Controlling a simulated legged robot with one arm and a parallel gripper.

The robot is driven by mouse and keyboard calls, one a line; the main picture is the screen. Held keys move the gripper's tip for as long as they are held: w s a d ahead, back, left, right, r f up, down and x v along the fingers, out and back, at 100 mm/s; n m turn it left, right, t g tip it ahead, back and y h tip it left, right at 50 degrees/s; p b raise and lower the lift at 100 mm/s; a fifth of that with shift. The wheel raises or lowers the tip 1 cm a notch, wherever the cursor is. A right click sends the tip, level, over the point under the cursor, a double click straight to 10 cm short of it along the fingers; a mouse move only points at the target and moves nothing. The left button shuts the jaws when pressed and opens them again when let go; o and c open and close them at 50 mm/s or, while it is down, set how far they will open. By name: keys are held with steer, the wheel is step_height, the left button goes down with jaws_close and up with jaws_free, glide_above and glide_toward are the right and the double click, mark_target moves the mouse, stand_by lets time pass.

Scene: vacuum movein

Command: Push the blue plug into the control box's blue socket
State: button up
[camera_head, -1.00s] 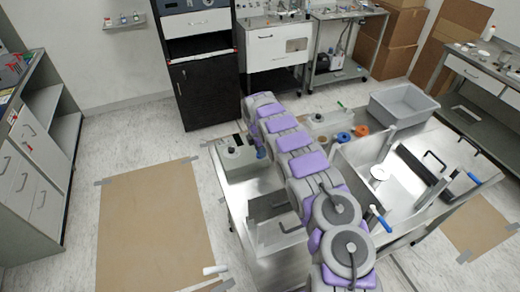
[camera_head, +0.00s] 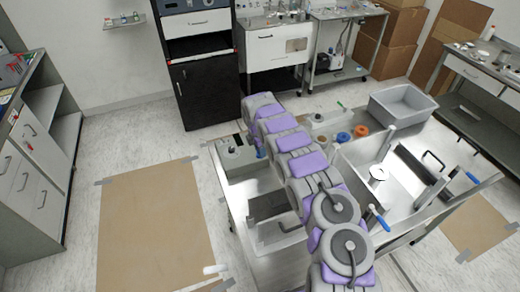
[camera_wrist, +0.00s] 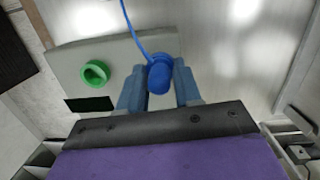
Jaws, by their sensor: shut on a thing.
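The blue plug (camera_wrist: 159,78) with its blue cable shows in the wrist view, between the two blue-grey fingers of my gripper (camera_wrist: 158,92). The fingers are shut on it. Plug and fingers are over the right part of the grey control box (camera_wrist: 70,58). The box also shows in the head view (camera_head: 235,155), on the left end of the metal table. The blue socket is hidden, so I cannot tell whether the plug is in it. A green round socket (camera_wrist: 95,73) is on the box, left of the plug. In the head view my arm hides most of the gripper.
The metal table also holds a grey bin (camera_head: 402,103), orange and blue rings (camera_head: 361,131), and a tray with blue-handled parts on the right. A black cabinet (camera_head: 203,85) stands behind. The floor at the left is clear around a brown mat (camera_head: 155,230).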

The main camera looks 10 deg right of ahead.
steer(key=shift+s+f, duration=0.15)
steer(key=shift+f, duration=0.15)
steer(key=o, duration=1.1)
steer(key=shift+s+r, duration=0.1)
steer(key=shift+r, duration=0.05)
steer(key=shift+w+f, duration=0.3)
steer(key=shift+w, duration=0.1)
steer(key=shift+o, duration=1.3)
steer(key=shift+s+r, duration=0.2)
steer(key=shift+r, duration=0.05)
steer(key=shift+o, duration=1.3)
steer(key=shift+w, duration=0.1)
steer(key=shift+r, duration=0.2)
step_height(320, 180, up, 16)
steer(key=p, duration=0.6)
steer(key=shift+f+p, duration=0.15)
steer(key=shift+p, duration=0.25)
